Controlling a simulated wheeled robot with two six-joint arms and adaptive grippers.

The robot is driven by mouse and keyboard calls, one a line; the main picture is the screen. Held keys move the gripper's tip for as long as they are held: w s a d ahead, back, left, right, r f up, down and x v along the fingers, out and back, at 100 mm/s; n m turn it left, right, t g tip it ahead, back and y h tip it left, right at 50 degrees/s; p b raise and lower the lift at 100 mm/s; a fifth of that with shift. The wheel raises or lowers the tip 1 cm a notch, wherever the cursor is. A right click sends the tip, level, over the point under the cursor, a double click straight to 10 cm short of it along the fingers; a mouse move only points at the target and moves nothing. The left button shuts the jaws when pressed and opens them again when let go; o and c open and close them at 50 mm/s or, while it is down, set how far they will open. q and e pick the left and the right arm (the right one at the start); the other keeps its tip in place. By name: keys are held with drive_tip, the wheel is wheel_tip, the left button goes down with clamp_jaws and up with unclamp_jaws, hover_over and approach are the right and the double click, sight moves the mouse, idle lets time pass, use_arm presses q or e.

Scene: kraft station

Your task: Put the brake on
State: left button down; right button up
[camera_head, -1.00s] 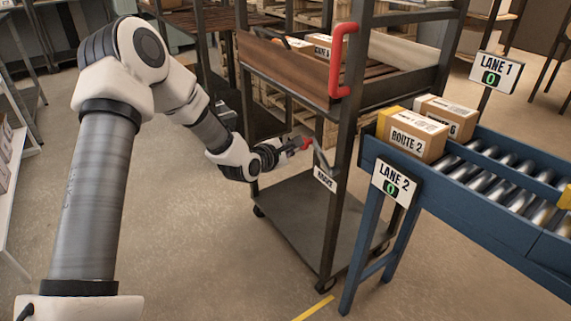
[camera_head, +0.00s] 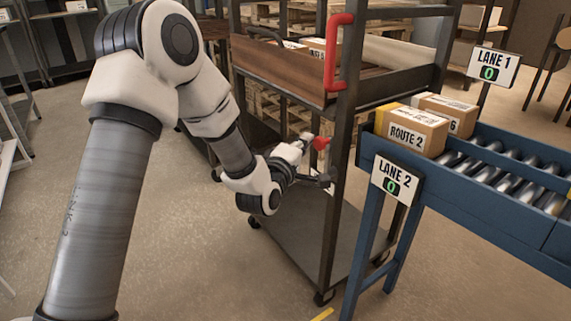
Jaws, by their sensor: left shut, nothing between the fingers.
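The brake's red knob (camera_head: 320,143) shows beside the near post of a dark metal cart (camera_head: 340,120), below the cart's upper tray. My left arm comes in from the left, and my left gripper (camera_head: 322,178) is at the post, shut with nothing in it. Its tips appear just below the red knob; I cannot tell whether they touch the lever or the post. The gripper and wrist hide much of the lever, and the brake label is mostly hidden. My right gripper is not in view.
The cart's red handle (camera_head: 338,50) stands up on the same post above the brake. A blue roller conveyor (camera_head: 480,200) with a Route 2 box (camera_head: 410,132) is close at the right. The cart's lower shelf (camera_head: 300,235) is bare. Open floor lies at the front left.

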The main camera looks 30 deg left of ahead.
use_arm(q)
drive_tip(key=shift+s+d+m+b, duration=0.15)
drive_tip(key=shift+d+m+b, duration=0.15)
drive_tip(key=shift+d+m, duration=0.1)
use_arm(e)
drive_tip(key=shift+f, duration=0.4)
use_arm(q)
drive_tip(key=shift+a, duration=0.1)
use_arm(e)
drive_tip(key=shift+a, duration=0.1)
